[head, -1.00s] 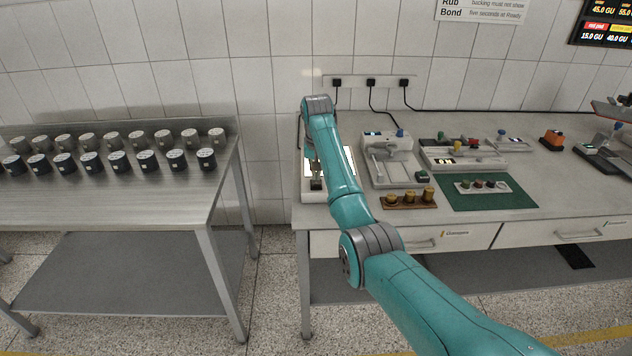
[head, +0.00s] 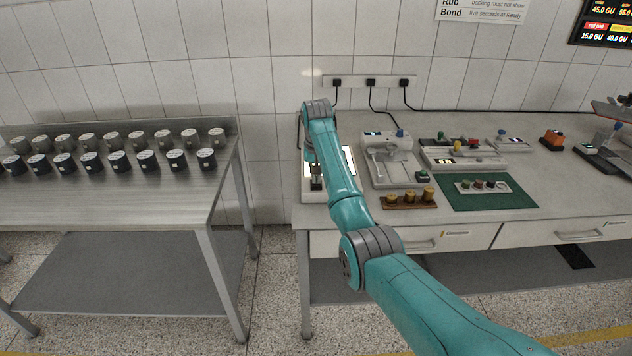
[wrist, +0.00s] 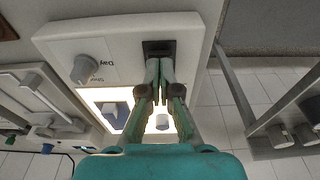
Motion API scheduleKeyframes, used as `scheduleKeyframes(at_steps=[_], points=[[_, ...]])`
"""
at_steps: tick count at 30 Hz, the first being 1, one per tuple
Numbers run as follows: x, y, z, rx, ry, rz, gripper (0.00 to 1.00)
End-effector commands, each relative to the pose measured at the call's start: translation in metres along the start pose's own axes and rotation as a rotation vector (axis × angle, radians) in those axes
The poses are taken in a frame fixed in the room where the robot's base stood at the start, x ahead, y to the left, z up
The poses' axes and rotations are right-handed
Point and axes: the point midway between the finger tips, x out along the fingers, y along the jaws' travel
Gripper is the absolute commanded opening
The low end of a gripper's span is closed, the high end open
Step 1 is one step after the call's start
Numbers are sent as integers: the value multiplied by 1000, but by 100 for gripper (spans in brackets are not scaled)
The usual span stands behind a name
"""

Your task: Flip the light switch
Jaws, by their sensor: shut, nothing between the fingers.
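A white light box (wrist: 95,45) has a brightly lit panel (wrist: 115,98), a grey knob (wrist: 84,69) and a black switch (wrist: 158,47) set in its face. In the head view the box (head: 312,196) stands at the left end of the bench, partly hidden by my arm. My gripper (wrist: 160,64) is shut and empty. Its fingertips are at the lower edge of the black switch in the wrist view; I cannot tell whether they touch it. In the head view my gripper (head: 316,178) points down over the box.
A white device (head: 385,165), a wooden holder with several brass pieces (head: 408,200) and a green mat (head: 490,197) are right of the box. A steel table (head: 110,195) with several dark cylinders stands left, across a gap. The wall is close behind.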

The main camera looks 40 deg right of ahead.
Motion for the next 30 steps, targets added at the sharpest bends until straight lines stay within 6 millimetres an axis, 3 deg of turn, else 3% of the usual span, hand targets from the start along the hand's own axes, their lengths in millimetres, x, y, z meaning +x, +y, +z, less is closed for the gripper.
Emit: scheduleKeyframes(at_steps=[24,30], points=[[10,0,2,0,-1,0,0],[4,0,0,0,1,0,0]])
